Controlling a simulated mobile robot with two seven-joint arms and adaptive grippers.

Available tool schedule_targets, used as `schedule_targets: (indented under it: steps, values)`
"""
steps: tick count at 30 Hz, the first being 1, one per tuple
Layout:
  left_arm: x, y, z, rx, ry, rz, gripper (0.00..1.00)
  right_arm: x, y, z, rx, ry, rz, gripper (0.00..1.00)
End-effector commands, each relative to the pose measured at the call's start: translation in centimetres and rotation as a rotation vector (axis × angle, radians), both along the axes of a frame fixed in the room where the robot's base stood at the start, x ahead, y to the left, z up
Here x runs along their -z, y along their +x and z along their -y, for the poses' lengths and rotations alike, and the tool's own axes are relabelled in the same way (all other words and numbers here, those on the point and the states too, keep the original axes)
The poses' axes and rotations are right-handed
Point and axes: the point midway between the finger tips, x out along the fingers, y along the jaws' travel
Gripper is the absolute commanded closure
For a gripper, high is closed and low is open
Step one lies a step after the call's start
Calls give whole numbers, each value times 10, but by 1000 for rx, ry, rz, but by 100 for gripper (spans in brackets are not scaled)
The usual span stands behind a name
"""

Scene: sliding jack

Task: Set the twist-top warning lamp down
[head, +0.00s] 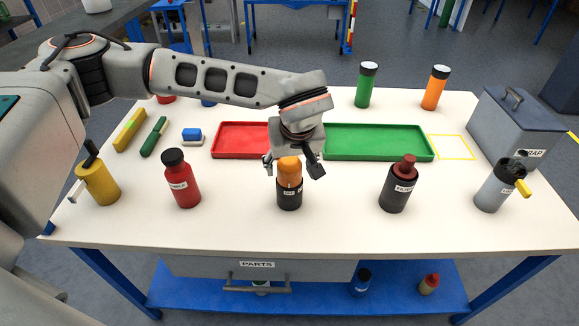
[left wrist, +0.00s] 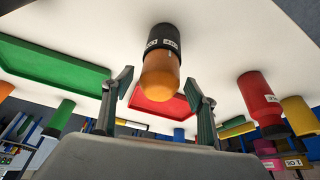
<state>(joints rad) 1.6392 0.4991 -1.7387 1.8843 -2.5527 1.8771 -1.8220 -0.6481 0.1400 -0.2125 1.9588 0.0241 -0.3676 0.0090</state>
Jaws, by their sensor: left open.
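The warning lamp, with an orange domed top and a labelled black base (head: 289,198), stands upright on the white table at the front middle. My left gripper (head: 294,168) is above and around its orange top with the fingers apart. In the left wrist view the lamp (left wrist: 161,72) appears upside down between the two spread fingers (left wrist: 158,95), with a visible gap on each side. The left gripper is open and holds nothing. My right gripper is not in view.
A red bottle (head: 181,180) stands left of the lamp, a dark bottle (head: 398,186) right. Behind are a red tray (head: 238,141) and a green tray (head: 378,143). A yellow-outlined square (head: 451,147) is empty beside the grey scrap bin (head: 516,128). A grey canister (head: 494,190) stands front right.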

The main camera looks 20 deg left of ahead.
Motion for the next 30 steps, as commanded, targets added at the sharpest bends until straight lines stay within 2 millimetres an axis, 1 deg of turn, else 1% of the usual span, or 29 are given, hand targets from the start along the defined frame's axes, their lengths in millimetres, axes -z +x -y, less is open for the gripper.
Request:
schedule_targets:
  steps: [1,9,12,15,21,30]
  values:
    - [-12,-2,2,2,0,7,42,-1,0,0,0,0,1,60]
    - [-63,-21,12,3,1,6,42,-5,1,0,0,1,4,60]
    - [-77,-27,15,0,1,4,42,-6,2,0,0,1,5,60]
    - [-87,-31,17,1,0,4,42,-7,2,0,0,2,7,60]
    - [-95,-34,19,0,0,1,42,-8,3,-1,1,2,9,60]
    - [-94,-34,19,0,0,1,42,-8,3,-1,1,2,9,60]
